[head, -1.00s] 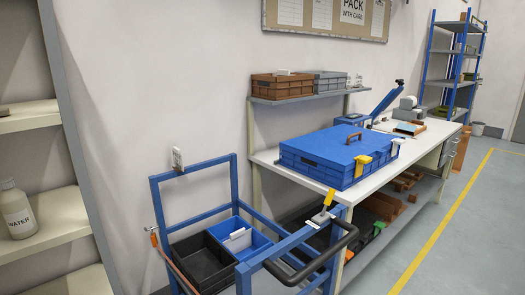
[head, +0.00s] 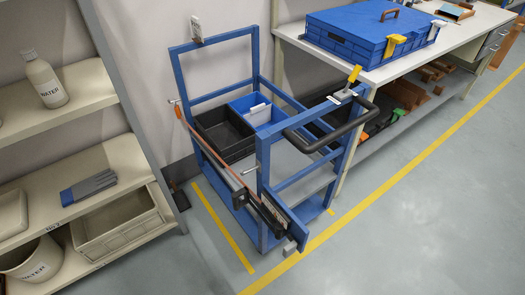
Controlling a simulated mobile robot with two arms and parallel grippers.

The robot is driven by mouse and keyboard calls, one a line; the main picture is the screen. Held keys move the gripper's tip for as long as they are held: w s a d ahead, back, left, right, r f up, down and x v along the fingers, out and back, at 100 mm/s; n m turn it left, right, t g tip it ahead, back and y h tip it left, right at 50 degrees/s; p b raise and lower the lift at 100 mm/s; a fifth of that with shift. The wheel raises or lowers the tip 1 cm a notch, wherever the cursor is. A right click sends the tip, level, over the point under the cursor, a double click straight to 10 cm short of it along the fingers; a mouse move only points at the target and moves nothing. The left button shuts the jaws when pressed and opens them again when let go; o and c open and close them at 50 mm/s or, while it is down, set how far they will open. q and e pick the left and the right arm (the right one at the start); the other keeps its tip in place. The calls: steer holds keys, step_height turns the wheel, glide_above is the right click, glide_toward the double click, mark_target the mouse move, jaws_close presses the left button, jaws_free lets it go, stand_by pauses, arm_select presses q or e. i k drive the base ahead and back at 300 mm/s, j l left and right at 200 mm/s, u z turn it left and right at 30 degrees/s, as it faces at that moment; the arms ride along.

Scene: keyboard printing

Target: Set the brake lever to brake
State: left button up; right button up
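A blue-framed cart (head: 262,200) stands by the wall beside the workbench. A lever with a yellow grip (head: 354,74) sits on the cart's top rail near the black push handle (head: 330,128). Its grip points up and is slightly tilted; I take it to be the brake lever. I cannot read any brake marking on the small pale plate at its base. Neither of my grippers shows in the head view.
The cart carries a black bin (head: 222,133) and a blue bin (head: 252,110). A workbench (head: 440,50) with a blue crate (head: 345,40) stands behind to the right. Shelves (head: 95,90) stand at left. The grey floor (head: 420,220) in front is clear.

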mark_target(357, 69)
steer(key=i+l+z, duration=0.45)
steer(key=l, duration=0.15)
steer(key=i+l+z, duration=0.8)
steer(key=i+z, duration=0.15)
